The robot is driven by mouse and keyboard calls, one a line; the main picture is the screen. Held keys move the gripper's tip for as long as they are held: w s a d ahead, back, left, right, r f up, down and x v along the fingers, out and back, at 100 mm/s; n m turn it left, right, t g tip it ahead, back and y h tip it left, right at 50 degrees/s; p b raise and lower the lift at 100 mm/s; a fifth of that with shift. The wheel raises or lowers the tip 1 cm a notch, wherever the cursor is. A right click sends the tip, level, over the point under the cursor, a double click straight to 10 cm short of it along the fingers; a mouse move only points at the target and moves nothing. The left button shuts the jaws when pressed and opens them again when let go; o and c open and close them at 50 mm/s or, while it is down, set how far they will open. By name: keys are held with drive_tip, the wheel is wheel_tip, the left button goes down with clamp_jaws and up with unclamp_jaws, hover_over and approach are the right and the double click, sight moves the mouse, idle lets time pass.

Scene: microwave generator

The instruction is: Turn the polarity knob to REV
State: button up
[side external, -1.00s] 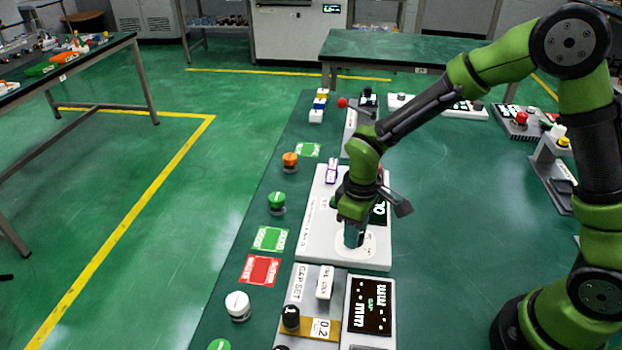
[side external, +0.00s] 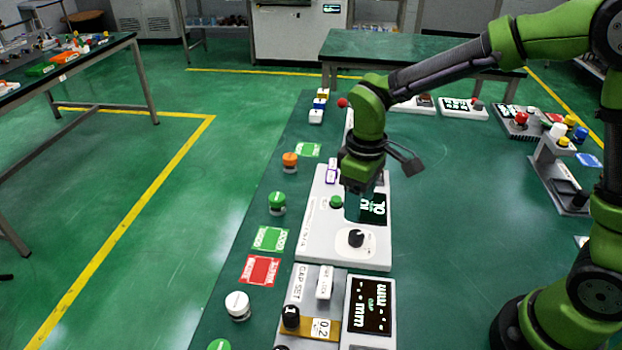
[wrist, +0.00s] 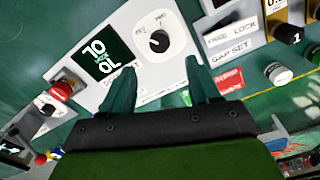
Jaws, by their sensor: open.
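The polarity knob candidate, a black knob (side external: 356,238) on a round white plate, sits at the near end of the white panel (side external: 318,240). In the wrist view the black knob (wrist: 159,41) lies beyond my fingertips, with a small white mark on it. The label text around it is too small to read surely. My gripper (side external: 362,210) is above the panel, behind the knob in the side view. In the wrist view my gripper (wrist: 160,75) has its two fingers apart with nothing between them, clear of the knob.
A dark display (wrist: 98,57) and a red button (wrist: 62,89) are on or beside the panel. A green button (side external: 336,202) is on the panel. The gap set unit (side external: 305,290) stands nearer the camera. Loose caps and cards line the table's left side.

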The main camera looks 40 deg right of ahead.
wheel_tip(320, 180, up, 8)
idle(0.5)
drive_tip(key=s+d+r+m+t+y, duration=0.1)
drive_tip(key=s+d+r+m+t, duration=0.1)
drive_tip(key=s, duration=0.4)
drive_tip(key=s+d+r+m+t+y, duration=0.1)
drive_tip(key=s+d+r+m+t, duration=0.1)
drive_tip(key=s+d+m+t, duration=0.3)
drive_tip(key=shift+s+d+r+m, duration=0.3)
drive_tip(key=shift+s+m, duration=0.6)
drive_tip(key=shift+s, duration=0.3)
drive_tip(key=shift+a, duration=0.1)
